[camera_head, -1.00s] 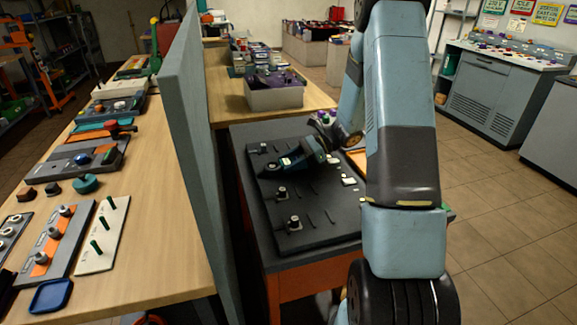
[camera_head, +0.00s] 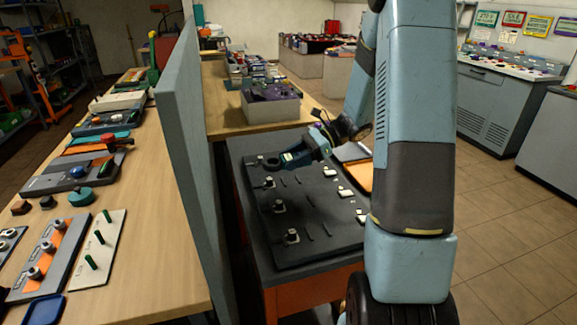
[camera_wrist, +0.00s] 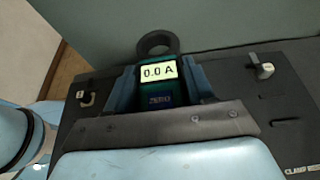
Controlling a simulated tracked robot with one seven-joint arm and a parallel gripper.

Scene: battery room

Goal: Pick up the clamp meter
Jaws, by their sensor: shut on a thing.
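The clamp meter shows in the wrist view as a dark green body (camera_wrist: 157,94) with a lit screen reading 0.0 A and a black ring jaw (camera_wrist: 157,42) pointing away from me. My gripper (camera_wrist: 160,84) is shut on its body, one blue-grey finger on each side. In the head view the clamp meter (camera_head: 272,163) is held over the far left part of the dark board (camera_head: 308,232). It appears raised a little above the board, but the gap is hard to judge. My wrist and arm hide part of the gripper there.
The board carries several pegs and white labels and lies on a dark table. A grey upright partition (camera_head: 190,150) stands close on the left. A grey bin (camera_head: 270,106) stands behind. An orange tray (camera_head: 357,177) lies right of the board. The floor at right is clear.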

